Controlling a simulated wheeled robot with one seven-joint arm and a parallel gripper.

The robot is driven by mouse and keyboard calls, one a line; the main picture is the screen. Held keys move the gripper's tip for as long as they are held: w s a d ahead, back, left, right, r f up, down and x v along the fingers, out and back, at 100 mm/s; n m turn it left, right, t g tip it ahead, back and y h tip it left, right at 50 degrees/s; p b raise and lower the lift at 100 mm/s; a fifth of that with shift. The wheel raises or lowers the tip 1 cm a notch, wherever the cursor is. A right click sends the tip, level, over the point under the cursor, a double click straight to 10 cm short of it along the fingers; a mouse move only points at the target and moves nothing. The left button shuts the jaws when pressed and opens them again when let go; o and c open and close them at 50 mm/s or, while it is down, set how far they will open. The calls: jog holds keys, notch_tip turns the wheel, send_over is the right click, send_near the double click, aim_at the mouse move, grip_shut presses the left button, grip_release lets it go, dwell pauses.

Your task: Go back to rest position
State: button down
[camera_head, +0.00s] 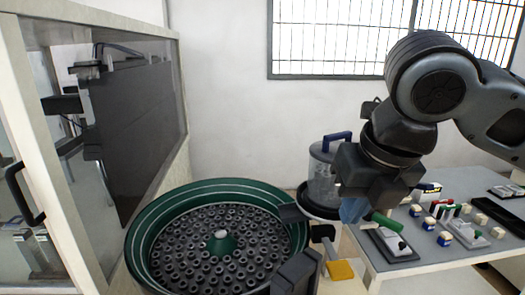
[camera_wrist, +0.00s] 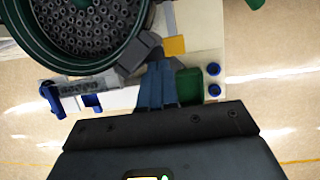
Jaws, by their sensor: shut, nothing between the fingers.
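My gripper (camera_head: 352,209) is in front of the right side of the head view, pointing down, with its blue fingers together and empty. In the wrist view the blue fingers (camera_wrist: 157,85) lie close side by side with nothing between them. The gripper hangs to the right of the green bowl feeder, apart from its rim (camera_head: 140,238). The bowl holds many small dark ring-shaped parts and also shows at the top left of the wrist view (camera_wrist: 147,12).
A grey table (camera_head: 425,259) with small blocks and devices stands at the right. A clear container with a blue handle (camera_head: 322,170) stands behind the gripper. A yellow plate (camera_head: 340,270) is near the bowl. A framed cabinet (camera_head: 30,120) stands at the left.

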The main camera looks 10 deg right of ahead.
jog(key=a+r+m+t+y, duration=0.25)
jog(key=a+m+y, duration=0.35)
jog(key=a, duration=0.3)
jog(key=a+r+m+t+y, duration=0.25)
jog(key=a+m+y, duration=0.35)
jog(key=a, duration=0.3)
jog(key=s+d+f+m+t+h, duration=0.4)
jog(key=s+d+f+m+h, duration=0.15)
jog(key=f+m, duration=0.45)
jog(key=s+d+f+m+t+h, duration=0.45)
jog(key=s+f+m, duration=0.3)
jog(key=m, duration=0.35)
jog(key=s+d+f+m+g+h, duration=0.1)
jog(key=s+d+f, duration=0.1)
jog(key=s+d, duration=0.4)
jog(key=s+d+f+m+g+h, duration=0.1)
jog(key=s+d, duration=0.5)
jog(key=s, duration=1.1)
jog(key=shift+d+f+m+h, duration=0.25)
jog(key=shift+f+m+h, duration=0.15)
jog(key=shift+f, duration=0.35)
jog(key=shift+g, duration=0.25)
